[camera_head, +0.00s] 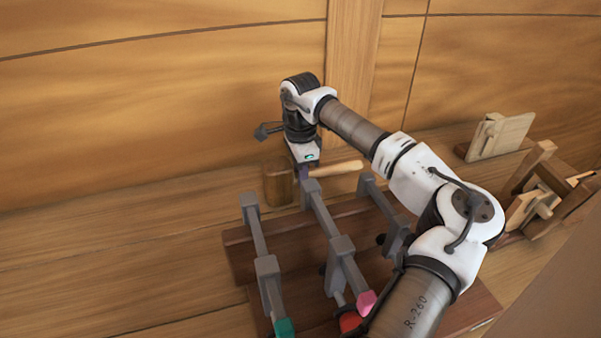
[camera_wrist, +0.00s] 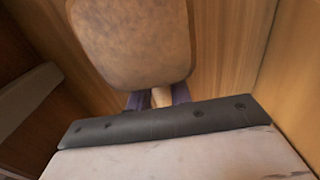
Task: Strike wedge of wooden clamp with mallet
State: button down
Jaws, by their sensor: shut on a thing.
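A wooden mallet lies at the middle of the head view, its dark head (camera_head: 278,183) to the left and its pale handle (camera_head: 338,169) pointing right. My gripper (camera_head: 303,174) is shut on the handle close to the head. In the wrist view the mallet head (camera_wrist: 130,40) fills the top, and the handle (camera_wrist: 160,97) sits between my purple fingers (camera_wrist: 159,100). Wooden clamp-like pieces stand at the right: a pale one (camera_head: 500,137) at the back and a group of crossed wooden parts (camera_head: 543,198) in front. I cannot clearly tell which piece is the wedge.
Grey metal bar clamps (camera_head: 262,240) with green, pink and red handle ends lie across dark boards (camera_head: 236,250) in front of the mallet. A plank wall (camera_head: 160,90) with an upright rib (camera_head: 352,50) stands behind. The planking at the left (camera_head: 110,240) is clear.

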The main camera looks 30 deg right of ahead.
jog(key=shift+r, duration=0.15)
dwell(0.3)
jog(key=shift+r+p, duration=0.35)
jog(key=shift+r, duration=0.15)
notch_tip(320, 180, up, 8)
jog(key=p, duration=0.5)
jog(key=c, duration=1.9)
grip_release()
grip_shut()
